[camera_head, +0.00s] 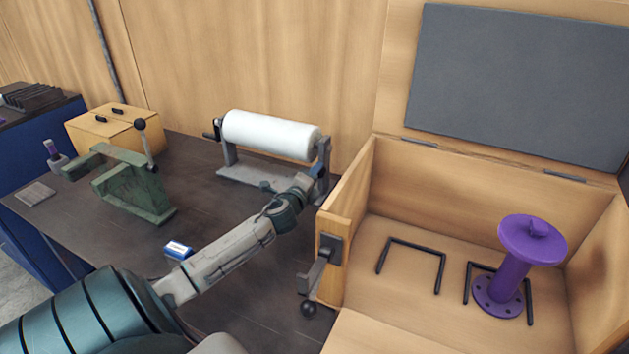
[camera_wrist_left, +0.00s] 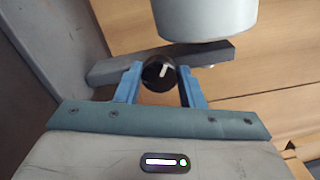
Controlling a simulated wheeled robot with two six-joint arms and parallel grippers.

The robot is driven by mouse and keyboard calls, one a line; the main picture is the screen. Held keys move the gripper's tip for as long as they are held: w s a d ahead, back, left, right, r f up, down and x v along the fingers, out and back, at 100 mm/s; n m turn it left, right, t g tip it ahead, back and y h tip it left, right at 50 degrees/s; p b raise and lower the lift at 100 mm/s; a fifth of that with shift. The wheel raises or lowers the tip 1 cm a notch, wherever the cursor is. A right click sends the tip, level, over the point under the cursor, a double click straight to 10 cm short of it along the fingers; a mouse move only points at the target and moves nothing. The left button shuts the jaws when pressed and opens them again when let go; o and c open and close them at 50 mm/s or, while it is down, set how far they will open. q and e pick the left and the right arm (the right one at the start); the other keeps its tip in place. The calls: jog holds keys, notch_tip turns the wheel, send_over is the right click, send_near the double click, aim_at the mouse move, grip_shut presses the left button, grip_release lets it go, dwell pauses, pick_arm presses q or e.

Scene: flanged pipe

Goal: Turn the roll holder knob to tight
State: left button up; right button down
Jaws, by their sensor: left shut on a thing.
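The roll holder (camera_head: 250,178) stands on the dark bench with a white roll (camera_head: 270,135) lying across it. A dark crank (camera_head: 212,131) shows at its left end. My left gripper (camera_head: 318,171) is at the holder's right end, where it hides part of the upright. In the left wrist view, its blue fingers are shut on a round black knob (camera_wrist_left: 158,74). The knob sits at a grey bar (camera_wrist_left: 190,62), below a pale grey cylinder (camera_wrist_left: 205,18). The tight mark and the knob's setting cannot be made out. My right gripper is out of view.
An open wooden crate (camera_head: 343,205) with a purple flanged spool (camera_head: 515,265) stands right of my arm. A green vise (camera_head: 135,188), a yellow box (camera_head: 112,135) and a small blue-white block (camera_head: 178,250) are on the bench. The bench between vise and holder is clear.

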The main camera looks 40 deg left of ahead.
pick_arm(q)
jog(key=n+b, duration=0.2)
jog(key=n, duration=0.1)
jog(key=shift+f, duration=0.15)
jog(key=shift+n+b, duration=0.55)
jog(key=shift+n, duration=1.15)
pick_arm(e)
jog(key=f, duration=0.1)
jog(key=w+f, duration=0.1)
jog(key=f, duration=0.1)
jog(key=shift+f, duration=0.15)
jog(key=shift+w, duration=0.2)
pick_arm(q)
jog(key=o, duration=1)
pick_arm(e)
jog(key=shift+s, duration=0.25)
pick_arm(q)
jog(key=shift+s, duration=0.1)
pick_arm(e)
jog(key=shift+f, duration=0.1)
